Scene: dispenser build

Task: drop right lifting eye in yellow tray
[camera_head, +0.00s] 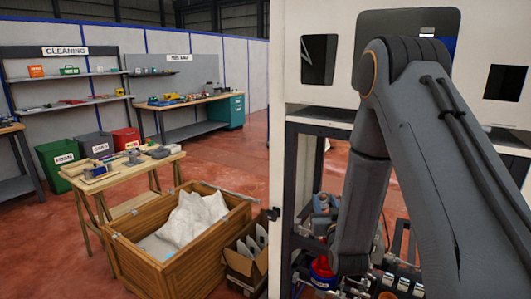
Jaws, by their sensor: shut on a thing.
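My arm (355,205) reaches down in front of the white machine, at the right of the head view. Its jaws are not visible, so what they hold cannot be seen. I cannot make out the right lifting eye. I cannot pick out a yellow tray. Below the machine's white panel, beside my arm, there is a crowd of small parts, with a red and blue piece (323,272) among them.
The white machine (278,130) with its dark frame fills the right side. A wooden crate (180,268) with white wrapping and a cardboard box (245,270) stand left of it. A wooden table (125,180) holds small parts. Red floor is open behind.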

